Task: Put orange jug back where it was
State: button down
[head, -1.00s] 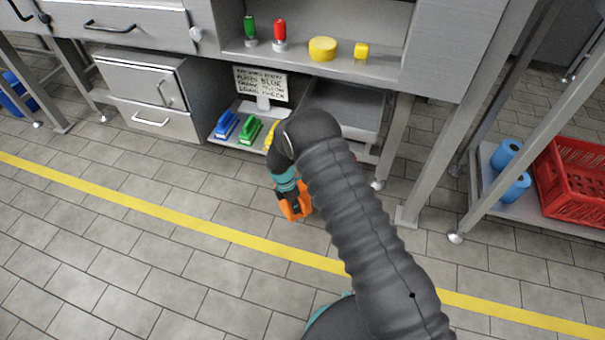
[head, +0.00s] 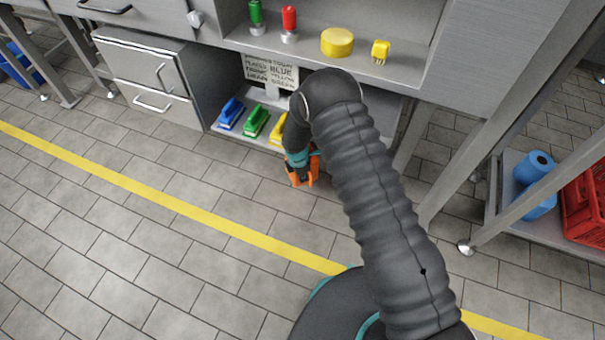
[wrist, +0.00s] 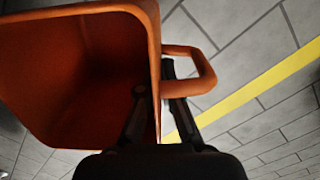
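The orange jug (wrist: 75,70) fills the left of the wrist view, its open mouth towards the camera and its interior looking empty. Its loop handle (wrist: 206,75) sticks out to the right. My gripper (wrist: 155,85) has one dark finger on each side of the jug's wall beside the handle; it looks shut on the jug. In the head view, my gripper (head: 301,160) hangs in front of the low shelf, with part of the orange jug (head: 303,178) showing below it. My arm hides some of the space behind.
Blue (head: 231,113), green (head: 256,121) and yellow (head: 278,130) brushes sit on the low shelf, below a written sign (head: 270,72). A yellow round block (head: 337,42) and a yellow brush (head: 380,50) stand on the upper shelf. A red crate (head: 585,205) is at right. Tiled floor is clear.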

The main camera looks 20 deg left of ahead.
aim_at(303, 185)
jog(key=shift+w+d+f+b, duration=0.15)
jog(key=shift+f+b, duration=0.3)
jog(key=shift+f, duration=0.5)
jog(key=shift+f+b, duration=1.1)
jog(key=shift+f, duration=1.25)
jog(key=shift+f+b, duration=0.35)
jog(key=shift+f, duration=0.1)
jog(key=c, duration=1.2)
grip_release()
jog(key=shift+c, duration=0.2)
